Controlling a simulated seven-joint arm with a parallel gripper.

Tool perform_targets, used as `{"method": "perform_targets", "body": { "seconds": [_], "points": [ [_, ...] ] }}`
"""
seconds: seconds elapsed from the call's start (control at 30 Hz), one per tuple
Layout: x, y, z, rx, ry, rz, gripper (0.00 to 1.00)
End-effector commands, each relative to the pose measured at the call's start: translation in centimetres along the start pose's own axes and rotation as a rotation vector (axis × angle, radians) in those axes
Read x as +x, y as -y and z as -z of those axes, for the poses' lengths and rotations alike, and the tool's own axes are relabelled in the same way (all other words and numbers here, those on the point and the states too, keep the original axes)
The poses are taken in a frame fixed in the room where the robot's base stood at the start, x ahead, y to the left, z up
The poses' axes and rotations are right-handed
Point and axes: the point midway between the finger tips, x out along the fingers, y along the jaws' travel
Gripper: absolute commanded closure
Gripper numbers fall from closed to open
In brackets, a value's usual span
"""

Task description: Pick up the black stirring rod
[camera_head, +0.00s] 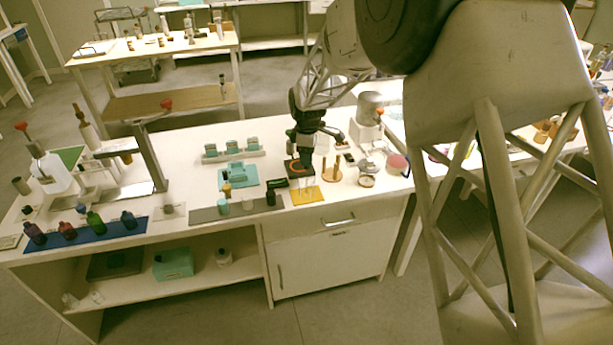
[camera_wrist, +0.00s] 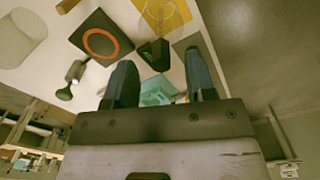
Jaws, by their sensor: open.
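I cannot clearly make out a separate black stirring rod. A small black piece (camera_head: 277,183) lies on the table left of the yellow mat (camera_head: 308,195); it could be the rod or its holder. In the wrist view a dark block with a greenish end (camera_wrist: 154,52) shows just beyond the gap between my fingers. My gripper (camera_wrist: 160,75) is open and empty, both fingers apart. In the head view my gripper (camera_head: 299,155) hangs over the table near the black square plate with an orange ring (camera_head: 292,168), which also shows in the wrist view (camera_wrist: 84,34).
A grey mat (camera_head: 237,209) with small bottles lies at the front. A teal tray (camera_head: 236,179) and a rack of teal-labelled bottles (camera_head: 232,151) stand left. Wooden and metal stands crowd the right. A blue mat (camera_head: 85,235) holds several coloured bottles at the far left.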

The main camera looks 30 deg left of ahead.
Motion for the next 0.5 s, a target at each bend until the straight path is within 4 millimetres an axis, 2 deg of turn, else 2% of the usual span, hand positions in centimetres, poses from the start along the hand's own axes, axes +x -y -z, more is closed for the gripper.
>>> {"method": "perform_targets", "body": {
  "seconds": [0.23, 0.5],
  "points": [
    [0.8, 0.0, 0.0, 0.000, 0.000, 0.000, 0.50],
    [3.8, 0.1, 0.1, 0.000, 0.000, 0.001, 0.50]
  ]
}}
